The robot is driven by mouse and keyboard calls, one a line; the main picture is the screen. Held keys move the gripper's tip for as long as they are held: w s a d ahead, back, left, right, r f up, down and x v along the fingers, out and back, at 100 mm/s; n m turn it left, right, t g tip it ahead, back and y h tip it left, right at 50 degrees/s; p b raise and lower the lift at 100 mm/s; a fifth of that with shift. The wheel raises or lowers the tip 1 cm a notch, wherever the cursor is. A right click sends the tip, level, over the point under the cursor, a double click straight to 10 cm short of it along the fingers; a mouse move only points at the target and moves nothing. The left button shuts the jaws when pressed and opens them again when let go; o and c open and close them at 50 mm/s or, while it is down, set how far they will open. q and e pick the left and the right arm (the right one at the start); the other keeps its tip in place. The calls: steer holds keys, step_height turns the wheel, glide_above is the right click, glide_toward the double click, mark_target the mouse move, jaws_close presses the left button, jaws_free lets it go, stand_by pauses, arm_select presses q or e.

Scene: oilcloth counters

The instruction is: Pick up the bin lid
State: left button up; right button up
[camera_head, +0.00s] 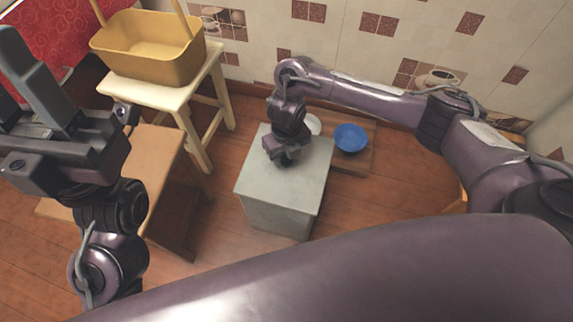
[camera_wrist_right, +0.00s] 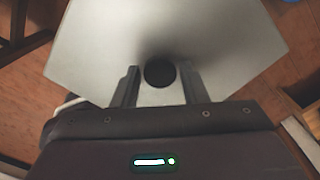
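The bin (camera_head: 278,216) is a grey box on the floor, with its flat grey lid (camera_head: 312,165) lying on top. In the right wrist view the lid (camera_wrist_right: 90,45) fills the middle, with a round black knob (camera_wrist_right: 159,72) on it. My right gripper (camera_head: 285,160) is over the lid, pointing down. Its two fingers (camera_wrist_right: 159,80) stand apart, one on each side of the knob, with narrow gaps visible. The knob is hidden in the head view. My left gripper (camera_head: 10,78) is raised at the left, fingers apart and empty.
A yellow basket (camera_head: 150,47) stands on a cream stool (camera_head: 178,92) at the back left. A brown wooden table (camera_head: 150,165) is left of the bin. A blue bowl (camera_head: 350,138) and a white dish (camera_head: 314,124) sit behind the bin on a low wooden board (camera_head: 355,163).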

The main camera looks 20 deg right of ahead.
jaws_close()
